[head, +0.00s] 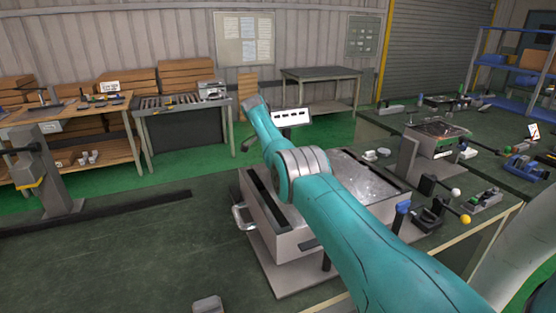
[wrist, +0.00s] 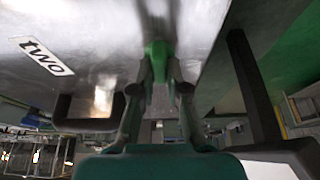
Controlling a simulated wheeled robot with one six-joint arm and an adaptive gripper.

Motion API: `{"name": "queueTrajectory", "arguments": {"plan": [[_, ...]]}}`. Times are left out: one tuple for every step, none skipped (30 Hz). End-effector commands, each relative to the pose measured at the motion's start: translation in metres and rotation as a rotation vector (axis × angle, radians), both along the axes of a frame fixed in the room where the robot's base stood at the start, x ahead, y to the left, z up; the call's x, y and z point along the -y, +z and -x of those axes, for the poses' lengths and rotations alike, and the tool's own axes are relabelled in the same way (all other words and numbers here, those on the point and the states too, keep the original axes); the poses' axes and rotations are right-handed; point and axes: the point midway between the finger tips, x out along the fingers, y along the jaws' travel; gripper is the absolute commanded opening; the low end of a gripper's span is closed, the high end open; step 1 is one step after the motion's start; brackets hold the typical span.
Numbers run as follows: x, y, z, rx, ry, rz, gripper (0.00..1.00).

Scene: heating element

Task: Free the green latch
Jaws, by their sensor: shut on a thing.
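In the wrist view the green latch (wrist: 158,53) sits against a grey metal surface. My gripper (wrist: 160,72) has its two dark fingers closed on it, one on each side. The latch's lower part is hidden between the fingers. In the head view my teal arm reaches over the grey metal box (head: 270,228), and my gripper and the latch are hidden behind the arm.
A white label reading "two" (wrist: 41,56) is on the metal surface left of the latch. A dark bar (wrist: 249,85) stands close on the right. In the head view, levers with a yellow knob (head: 464,219) and a white knob (head: 455,193) stand right of the box.

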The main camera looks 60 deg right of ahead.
Motion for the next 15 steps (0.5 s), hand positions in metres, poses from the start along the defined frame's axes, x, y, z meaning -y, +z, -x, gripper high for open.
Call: {"name": "queueTrajectory", "arguments": {"plan": [[-0.0001, 0.0, 0.0001, 0.0, -0.001, 0.0, 0.0], [-0.0001, 0.0, 0.0002, 0.0, -0.001, 0.0, 0.0], [-0.0001, 0.0, 0.0002, 0.0, -0.001, 0.0, 0.0], [-0.0002, 0.0, 0.0001, 0.0, -0.001, 0.0, 0.0], [-0.0002, -0.0001, 0.0001, 0.0, -0.001, 0.0, 0.0], [-0.0001, -0.0001, 0.0002, 0.0, -0.001, 0.0, 0.0], [-0.0001, -0.0001, 0.0002, 0.0, -0.001, 0.0, 0.19], [-0.0001, -0.0001, 0.0002, -0.001, 0.0, 0.0, 0.27], [-0.0001, -0.0001, 0.0002, -0.001, 0.0, 0.0, 0.37], [-0.0001, -0.0001, 0.0002, -0.001, 0.0, 0.0, 0.4], [-0.0001, -0.0001, 0.0002, -0.001, 0.0, 0.0, 0.4], [-0.0001, -0.0001, 0.0002, -0.001, 0.0, 0.0, 0.4], [0.0, -0.0001, 0.0001, -0.001, 0.0, 0.0, 0.4], [0.0, -0.0001, 0.0001, -0.001, 0.0, 0.0, 0.4], [0.0, -0.0001, 0.0001, -0.001, 0.0, 0.0, 0.4]]}}
